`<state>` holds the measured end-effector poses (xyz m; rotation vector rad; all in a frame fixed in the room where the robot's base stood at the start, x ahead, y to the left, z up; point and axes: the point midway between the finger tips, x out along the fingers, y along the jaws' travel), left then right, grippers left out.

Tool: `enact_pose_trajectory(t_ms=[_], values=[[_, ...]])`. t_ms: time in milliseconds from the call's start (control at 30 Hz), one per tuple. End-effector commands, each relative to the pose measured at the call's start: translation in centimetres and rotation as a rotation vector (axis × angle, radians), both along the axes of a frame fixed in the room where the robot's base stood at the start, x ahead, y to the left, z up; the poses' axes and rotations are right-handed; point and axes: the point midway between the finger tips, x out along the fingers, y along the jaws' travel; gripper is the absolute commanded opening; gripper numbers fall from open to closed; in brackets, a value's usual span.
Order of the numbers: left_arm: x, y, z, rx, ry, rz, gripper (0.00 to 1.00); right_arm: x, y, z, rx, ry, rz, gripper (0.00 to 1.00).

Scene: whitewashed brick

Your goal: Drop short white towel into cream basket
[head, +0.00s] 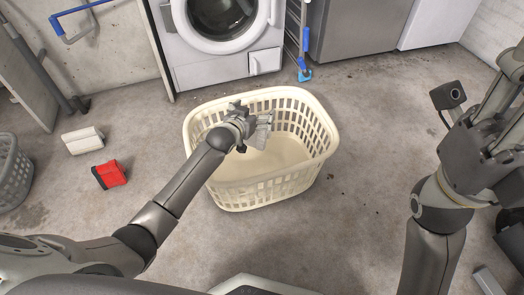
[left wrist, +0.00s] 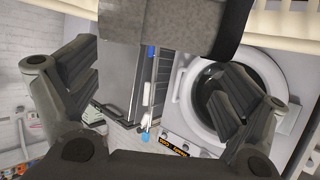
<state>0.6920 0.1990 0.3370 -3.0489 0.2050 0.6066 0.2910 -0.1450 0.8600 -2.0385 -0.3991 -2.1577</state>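The cream basket (head: 313,165), a slatted oval tub, stands on the floor at the middle of the head view; its visible inner floor is bare. My left gripper (head: 246,124) is over the basket's inside. The short white towel (head: 264,129) is at its fingertips, greyish in the shade and partly hidden by the fingers.
A longer white folded cloth (head: 83,140) and a red folded cloth (head: 109,174) lie on the floor at left. A grey basket (head: 14,178) stands at the left edge. The washing machine (head: 215,55) is behind the cream basket. Floor right of the basket is mostly clear.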

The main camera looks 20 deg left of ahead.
Motion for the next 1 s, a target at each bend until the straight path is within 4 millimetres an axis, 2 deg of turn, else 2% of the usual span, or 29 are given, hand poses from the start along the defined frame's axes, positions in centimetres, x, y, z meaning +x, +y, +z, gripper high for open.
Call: enact_pose_trajectory(t_ms=[467,667,1000], values=[[-0.5,0.1,0.1,0.000,0.001,0.000,1.00,0.0,0.0,0.0,0.000,0.000,0.000,0.40],[-2.4,0.3,0.9,0.000,0.001,-0.001,1.00,0.0,0.0,0.0,0.000,0.000,0.000,0.40],[-7.2,1.0,2.9,0.001,0.001,0.000,1.00,0.0,0.0,0.0,0.000,0.000,0.000,0.40]])
